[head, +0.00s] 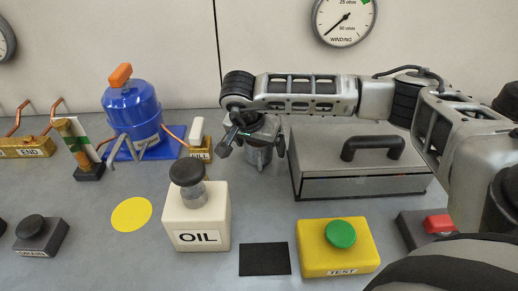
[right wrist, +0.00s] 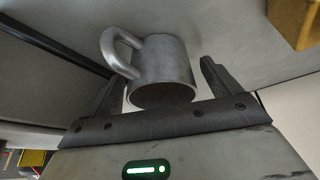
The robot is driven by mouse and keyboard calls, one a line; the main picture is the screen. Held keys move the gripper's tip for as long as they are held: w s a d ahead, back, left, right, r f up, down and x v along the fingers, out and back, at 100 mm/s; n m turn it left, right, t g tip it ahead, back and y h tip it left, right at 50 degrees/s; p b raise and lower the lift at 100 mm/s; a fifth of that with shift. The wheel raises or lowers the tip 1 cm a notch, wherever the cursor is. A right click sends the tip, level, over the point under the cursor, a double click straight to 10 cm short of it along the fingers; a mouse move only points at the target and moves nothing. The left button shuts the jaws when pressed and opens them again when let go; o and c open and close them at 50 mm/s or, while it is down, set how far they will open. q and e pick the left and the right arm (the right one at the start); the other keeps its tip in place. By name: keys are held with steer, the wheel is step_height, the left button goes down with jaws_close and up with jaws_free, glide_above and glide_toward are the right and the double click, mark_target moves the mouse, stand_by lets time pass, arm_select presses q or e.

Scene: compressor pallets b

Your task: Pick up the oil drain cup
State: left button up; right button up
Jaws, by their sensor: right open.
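The oil drain cup is a grey metal mug; it shows in the right wrist view (right wrist: 163,62) with its handle toward the upper left. In the head view the cup (head: 259,158) stands on the bench behind the oil block, partly hidden by my right gripper. My right gripper (head: 252,147) is open above it and points down. In the right wrist view its two fingers (right wrist: 160,82) are on either side of the cup, with gaps showing. My left gripper is out of view.
A grey case (head: 360,188) with a black handle stands close right of the cup. The white OIL block (head: 197,232) and yellow TEST box (head: 315,257) are in front. A blue compressor (head: 133,112) stands at left. A black square (head: 265,260) lies bare.

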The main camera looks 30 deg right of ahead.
steer(key=shift+d+f, duration=0.1)
steer(key=shift+f, duration=0.15)
steer(key=c, duration=1.1)
steer(key=shift+w+r, duration=0.1)
steer(key=shift+r, duration=0.1)
